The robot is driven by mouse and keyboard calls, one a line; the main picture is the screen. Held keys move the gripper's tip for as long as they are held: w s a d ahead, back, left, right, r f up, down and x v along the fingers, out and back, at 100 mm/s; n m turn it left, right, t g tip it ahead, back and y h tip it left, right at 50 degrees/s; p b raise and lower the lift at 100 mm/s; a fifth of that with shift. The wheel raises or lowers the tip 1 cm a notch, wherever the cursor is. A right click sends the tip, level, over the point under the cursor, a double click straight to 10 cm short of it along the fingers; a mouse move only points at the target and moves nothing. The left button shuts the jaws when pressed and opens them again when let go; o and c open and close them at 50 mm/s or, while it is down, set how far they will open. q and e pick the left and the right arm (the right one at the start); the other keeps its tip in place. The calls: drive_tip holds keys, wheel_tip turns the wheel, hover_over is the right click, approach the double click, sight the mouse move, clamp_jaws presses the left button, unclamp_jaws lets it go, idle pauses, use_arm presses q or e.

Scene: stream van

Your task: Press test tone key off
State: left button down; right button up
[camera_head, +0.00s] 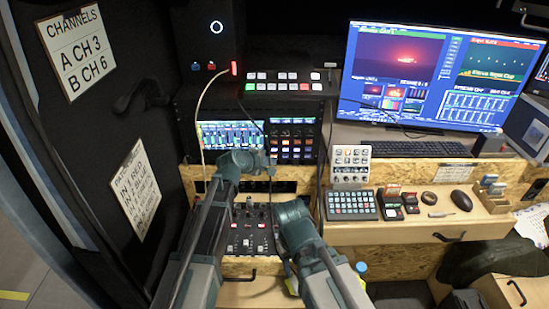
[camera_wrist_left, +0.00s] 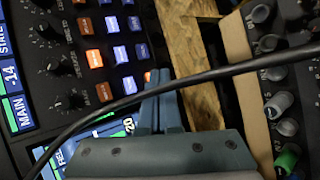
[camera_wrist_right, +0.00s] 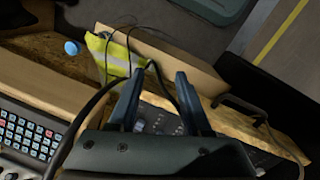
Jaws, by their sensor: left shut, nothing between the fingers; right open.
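A block of small square keys, some lit orange and some blue-white, sits on the rack panel (camera_head: 292,141). In the left wrist view the same key block (camera_wrist_left: 120,54) is close up; I cannot read which key is the test tone key. My left gripper (camera_head: 268,160) is shut and empty, in front of the rack just below and left of the keys. In the left wrist view its fingertips (camera_wrist_left: 160,75) overlap the corner of the block beside an orange key; contact cannot be told. My right gripper (camera_wrist_right: 157,85) is open and empty, over the lower mixer.
A black cable (camera_wrist_left: 210,75) crosses in front of my left gripper. A small mixer (camera_head: 240,232) lies below the rack. A keypad (camera_head: 350,205) and a knob panel (camera_head: 350,164) stand on the wooden desk to the right. A yellow vest (camera_wrist_right: 108,58) hangs near my right gripper.

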use_arm(q)
drive_tip(key=shift+w, duration=0.25)
idle(0.3)
drive_tip(key=shift+s, duration=0.75)
drive_tip(key=s, duration=0.6)
idle(0.4)
